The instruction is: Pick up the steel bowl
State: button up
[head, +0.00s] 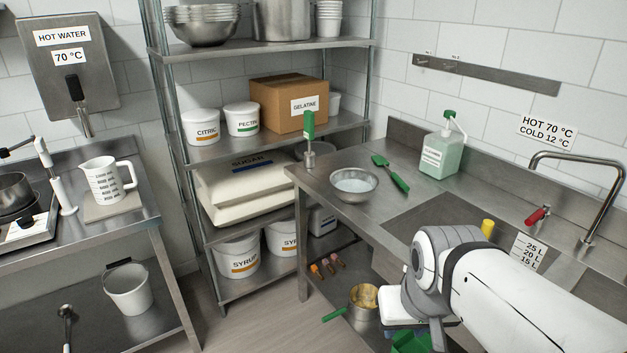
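A shallow steel bowl (354,194) stands upright on the steel counter (322,191), near its left end. It holds something pale, whitish or bluish; I cannot tell what. More steel bowls (203,30) are nested in a stack on the top shelf of the rack. My arm (520,300) reaches in from the lower right, in front of the sink, well apart from the bowl on the counter. My gripper does not show; only arm links are visible.
A green scraper (391,173) lies just right of the bowl, with a pump bottle (440,153) behind it. The sink (440,225) and tap (590,190) are to the right. Floor (265,325) is clear between the benches.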

aim_at(351, 185)
jog(key=u, duration=1.45)
jog(key=i, duration=2.55)
jog(key=z, duration=0.8)
jog(key=k, duration=0.1)
jog(key=z, duration=2.45)
jog(key=i, duration=1)
jog(key=z, duration=0.05)
